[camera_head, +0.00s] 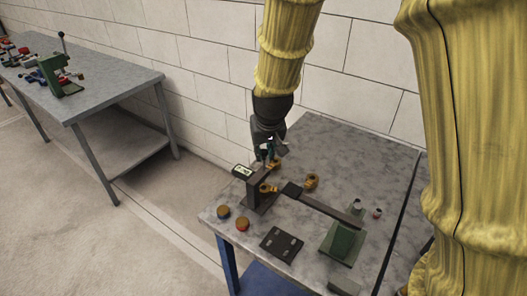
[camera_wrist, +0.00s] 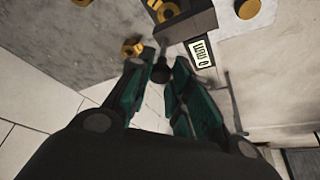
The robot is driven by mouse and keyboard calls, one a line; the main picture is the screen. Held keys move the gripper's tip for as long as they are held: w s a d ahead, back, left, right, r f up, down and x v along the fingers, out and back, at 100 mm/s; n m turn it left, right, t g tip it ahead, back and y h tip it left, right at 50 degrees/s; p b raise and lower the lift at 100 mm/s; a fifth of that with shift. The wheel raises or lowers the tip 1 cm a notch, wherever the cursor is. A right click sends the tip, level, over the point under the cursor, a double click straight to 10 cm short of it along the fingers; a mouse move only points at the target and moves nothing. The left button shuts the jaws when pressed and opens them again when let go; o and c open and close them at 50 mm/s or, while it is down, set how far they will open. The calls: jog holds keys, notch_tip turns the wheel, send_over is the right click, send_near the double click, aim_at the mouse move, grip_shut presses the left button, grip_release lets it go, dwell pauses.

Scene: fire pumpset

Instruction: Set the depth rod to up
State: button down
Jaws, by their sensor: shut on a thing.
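My gripper (camera_head: 268,155) is at the far left side of the stone-topped table, just above a dark upright block (camera_head: 259,186) with a small digital display (camera_head: 242,171). In the wrist view, my teal fingers (camera_wrist: 163,82) close in on a small dark round end (camera_wrist: 160,72), which looks like the end of the depth rod. The rest of the rod is hidden by the fingers and the block, so its position cannot be told. The display also shows in the wrist view (camera_wrist: 201,53), right of the fingertips.
Brass-coloured knobs (camera_head: 312,181) stand close to my gripper. A dark bar (camera_head: 332,211) runs to a green block (camera_head: 341,243). A black plate (camera_head: 281,244) and round caps (camera_head: 223,211) lie in front. Another bench (camera_head: 110,85) stands left; a wall is behind.

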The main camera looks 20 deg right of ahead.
jog(key=shift+r, duration=0.6)
jog(key=shift+w, duration=0.15)
jog(key=c, duration=1.3)
grip_release()
jog(key=shift+r, duration=0.1)
jog(key=shift+o, duration=0.2)
jog(key=v, duration=0.7)
jog(key=shift+r, duration=0.15)
jog(key=shift+d, duration=0.1)
